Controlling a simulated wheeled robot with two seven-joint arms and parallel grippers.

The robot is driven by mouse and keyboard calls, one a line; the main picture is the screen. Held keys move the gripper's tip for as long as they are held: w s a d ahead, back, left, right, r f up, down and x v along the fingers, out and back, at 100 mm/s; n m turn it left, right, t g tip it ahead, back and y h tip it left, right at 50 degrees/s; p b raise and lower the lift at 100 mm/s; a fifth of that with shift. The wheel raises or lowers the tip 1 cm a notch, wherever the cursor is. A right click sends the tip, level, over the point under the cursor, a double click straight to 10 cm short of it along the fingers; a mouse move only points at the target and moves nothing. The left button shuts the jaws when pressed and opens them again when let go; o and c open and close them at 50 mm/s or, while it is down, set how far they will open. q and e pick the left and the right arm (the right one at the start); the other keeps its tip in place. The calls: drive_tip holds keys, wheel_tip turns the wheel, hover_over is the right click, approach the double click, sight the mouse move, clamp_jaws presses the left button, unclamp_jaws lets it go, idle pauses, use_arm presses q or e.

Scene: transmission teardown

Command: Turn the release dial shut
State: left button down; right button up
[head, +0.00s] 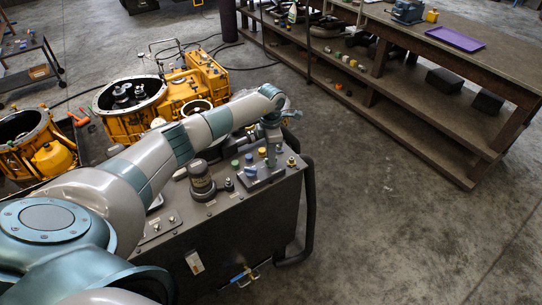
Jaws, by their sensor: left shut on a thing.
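My left arm reaches across from the left over a dark machine cabinet (240,225). My left gripper (271,155) points down at a small grey control block on the right part of the cabinet's top. It is shut on a small part there, which appears to be the release dial. The fingers mostly hide that part, and I cannot make out which way the dial is turned. Blue, green and yellow knobs stand beside the gripper. My right gripper is not in view.
A dark cylinder (201,180) stands on the cabinet top left of the gripper. Yellow transmission housings (130,115) stand behind on the left. A wooden workbench (480,70) with a purple tray (455,39) is at the upper right. The floor between is clear.

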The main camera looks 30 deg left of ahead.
use_arm(q)
drive_tip(key=shift+f+m+b, duration=0.2)
drive_tip(key=shift+m+b, duration=0.1)
drive_tip(key=shift+b, duration=0.35)
drive_tip(key=m+b, duration=1)
drive_tip(key=b, duration=0.4)
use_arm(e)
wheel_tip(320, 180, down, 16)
use_arm(q)
drive_tip(key=m+b, duration=0.2)
drive_tip(key=shift+r+m, duration=0.2)
drive_tip(key=shift+m, duration=0.2)
drive_tip(key=shift+r+m, duration=0.1)
drive_tip(key=shift+m, duration=0.2)
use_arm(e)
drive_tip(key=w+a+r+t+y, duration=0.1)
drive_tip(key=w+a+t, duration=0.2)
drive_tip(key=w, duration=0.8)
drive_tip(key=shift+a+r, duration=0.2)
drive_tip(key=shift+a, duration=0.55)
use_arm(q)
drive_tip(key=c, duration=1.8)
unclamp_jaws()
drive_tip(key=shift+r+b, duration=0.1)
drive_tip(key=shift+b, duration=0.25)
